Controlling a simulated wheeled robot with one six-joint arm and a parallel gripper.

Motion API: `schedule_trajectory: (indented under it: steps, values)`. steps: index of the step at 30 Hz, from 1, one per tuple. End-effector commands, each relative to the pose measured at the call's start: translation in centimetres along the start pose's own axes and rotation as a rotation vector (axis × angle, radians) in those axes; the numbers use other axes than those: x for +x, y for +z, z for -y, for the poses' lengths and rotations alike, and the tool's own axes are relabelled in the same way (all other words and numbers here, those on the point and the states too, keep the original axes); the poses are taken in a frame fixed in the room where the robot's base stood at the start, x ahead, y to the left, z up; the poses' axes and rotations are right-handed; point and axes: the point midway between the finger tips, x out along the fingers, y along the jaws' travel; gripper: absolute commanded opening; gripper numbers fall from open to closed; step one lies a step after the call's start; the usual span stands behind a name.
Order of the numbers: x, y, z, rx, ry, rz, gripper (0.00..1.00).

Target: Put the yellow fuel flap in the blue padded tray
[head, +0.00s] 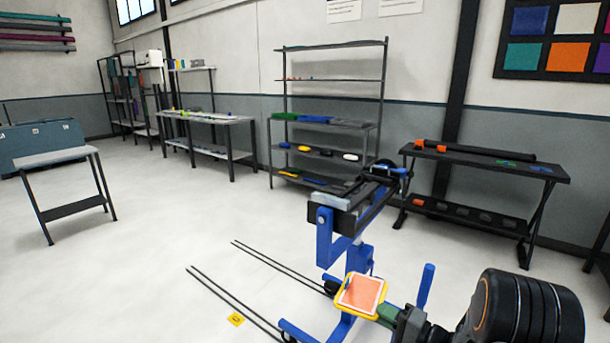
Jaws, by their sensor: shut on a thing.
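The yellow fuel flap (376,312) shows as a square with a yellow rim and an orange-pink face, at the bottom centre of the head view. My gripper (388,313) is shut on its lower right edge and holds it up, tilted, in front of a blue-framed stand. The fingertips are small and partly hidden by the flap. A flat blue tray (315,119) lies on the waist-high shelf of the rack at the back, between a green and a grey one. It is far from my gripper, and its padding is too small to make out.
The rack (383,85) also holds several small coloured parts on a lower shelf. The blue stand (323,240) with a black top is close by. A black bench (480,165) stands at right, a small table (45,158) at left. The floor (150,220) at left is mostly open.

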Motion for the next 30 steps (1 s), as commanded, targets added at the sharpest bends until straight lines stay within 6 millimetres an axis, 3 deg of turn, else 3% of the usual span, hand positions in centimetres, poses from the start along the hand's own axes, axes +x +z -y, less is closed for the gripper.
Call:
schedule_trajectory:
  steps: [4,11,30]
  values:
    - [1.2,1.6,-1.7,0.004,0.0,0.037,0.0]
    - [2.8,3.1,-2.8,0.0,-0.001,0.087,0.0]
    - [2.7,2.8,1.6,0.003,-0.001,0.083,0.0]
